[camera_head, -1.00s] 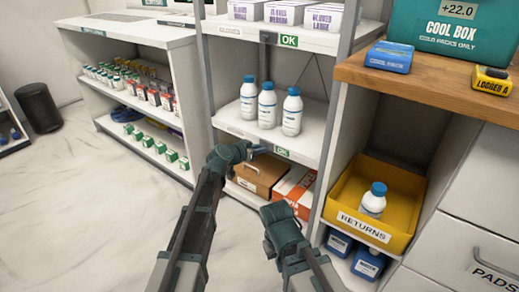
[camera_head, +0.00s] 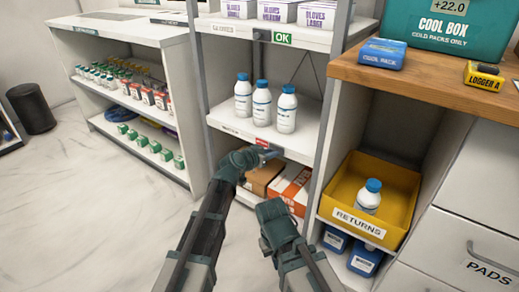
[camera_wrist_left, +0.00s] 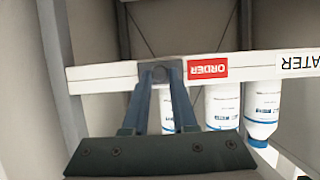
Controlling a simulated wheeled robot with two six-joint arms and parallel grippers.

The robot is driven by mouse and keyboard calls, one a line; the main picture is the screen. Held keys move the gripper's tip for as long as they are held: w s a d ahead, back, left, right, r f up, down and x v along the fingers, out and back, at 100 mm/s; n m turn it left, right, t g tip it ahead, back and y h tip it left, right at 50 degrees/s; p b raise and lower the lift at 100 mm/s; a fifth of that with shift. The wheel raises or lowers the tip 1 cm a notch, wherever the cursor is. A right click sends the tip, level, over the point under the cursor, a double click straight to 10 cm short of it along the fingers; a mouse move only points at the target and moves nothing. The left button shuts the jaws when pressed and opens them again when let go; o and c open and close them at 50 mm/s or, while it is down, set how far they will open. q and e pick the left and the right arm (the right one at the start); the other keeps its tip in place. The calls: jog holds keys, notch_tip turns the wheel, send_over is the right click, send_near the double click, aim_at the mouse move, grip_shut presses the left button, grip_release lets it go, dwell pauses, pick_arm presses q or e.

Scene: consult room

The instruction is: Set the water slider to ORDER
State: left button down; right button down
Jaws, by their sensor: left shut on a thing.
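The water slider strip runs along the front edge of the shelf under three white bottles (camera_head: 264,105). A red ORDER label (camera_head: 262,142) shows on it, and reads upside down in the left wrist view (camera_wrist_left: 208,68). The WATER label (camera_wrist_left: 300,63) is further right there. My left gripper (camera_head: 272,153) is at the strip, just right of the red label, with its fingers shut on the small grey slider tab (camera_wrist_left: 172,70). The fingers hide most of the tab in the head view. My right gripper (camera_head: 275,218) is low in front of the shelf; its fingertips are not clear.
The upper gloves strip shows a green OK label (camera_head: 282,39). Cardboard and orange boxes (camera_head: 292,186) lie below the strip. A yellow RETURNS bin (camera_head: 397,205) with one bottle stands to the right. Open floor (camera_head: 70,200) lies to the left.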

pick_arm(q)
jog(key=shift+s+d, duration=0.2)
jog(key=shift+d, duration=0.05)
jog(key=c, duration=0.7)
grip_release()
jog(key=p+v, duration=0.5)
jog(key=v, duration=0.8)
jog(key=shift+s+a, duration=0.25)
jog(key=shift+s, duration=0.05)
